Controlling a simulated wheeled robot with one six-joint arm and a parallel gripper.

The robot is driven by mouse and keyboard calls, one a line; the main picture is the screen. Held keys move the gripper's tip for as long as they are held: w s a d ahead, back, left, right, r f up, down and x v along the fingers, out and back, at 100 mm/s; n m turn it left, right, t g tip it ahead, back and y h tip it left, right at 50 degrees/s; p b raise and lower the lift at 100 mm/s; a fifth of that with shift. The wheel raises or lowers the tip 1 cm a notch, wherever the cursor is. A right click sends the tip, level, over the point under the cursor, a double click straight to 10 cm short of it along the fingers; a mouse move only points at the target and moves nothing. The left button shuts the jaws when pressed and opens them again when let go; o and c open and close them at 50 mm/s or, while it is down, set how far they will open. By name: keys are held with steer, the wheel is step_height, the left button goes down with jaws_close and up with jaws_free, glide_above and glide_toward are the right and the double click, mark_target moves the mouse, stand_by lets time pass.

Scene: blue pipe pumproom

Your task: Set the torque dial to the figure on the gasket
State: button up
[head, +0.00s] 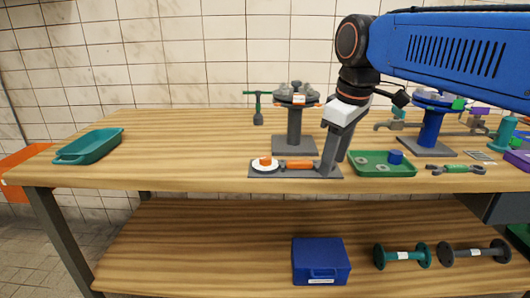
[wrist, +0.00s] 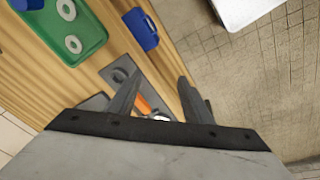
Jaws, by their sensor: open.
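A dark grey base plate (head: 255,174) lies at the table's front edge. On its left end is a white round dial (head: 265,168) with an orange knob (head: 265,160); an orange bar (head: 299,164) lies right of it. My gripper (head: 330,172) is open over the plate's right end, pointing down. In the wrist view, the orange bar (wrist: 143,104) shows between the fingers, and the dial is mostly hidden by my gripper (wrist: 158,82). Pale ring gaskets (wrist: 73,44) lie in the green tray (wrist: 98,36). No figure is readable on dial or gaskets.
A blue cup (head: 396,157) stands in the green tray, right of my gripper. A grey stand (head: 295,130) with a flange is behind the plate. A green double-ended tool (head: 458,169) lies farther right. A teal tray (head: 91,146) is at left; table between is clear.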

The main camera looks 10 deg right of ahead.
steer(key=w+a+r+n+g, duration=0.1)
steer(key=w+a+r+n, duration=0.45)
steer(key=w+r, duration=0.25)
steer(key=n+g, duration=0.2)
steer(key=n, duration=0.2)
glide_toward(265, 158)
step_height(265, 158, down, 8)
steer(key=shift+s+a+f, duration=0.1)
steer(key=shift+a, duration=0.05)
steer(key=shift+c, duration=0.4)
steer(key=c, duration=1)
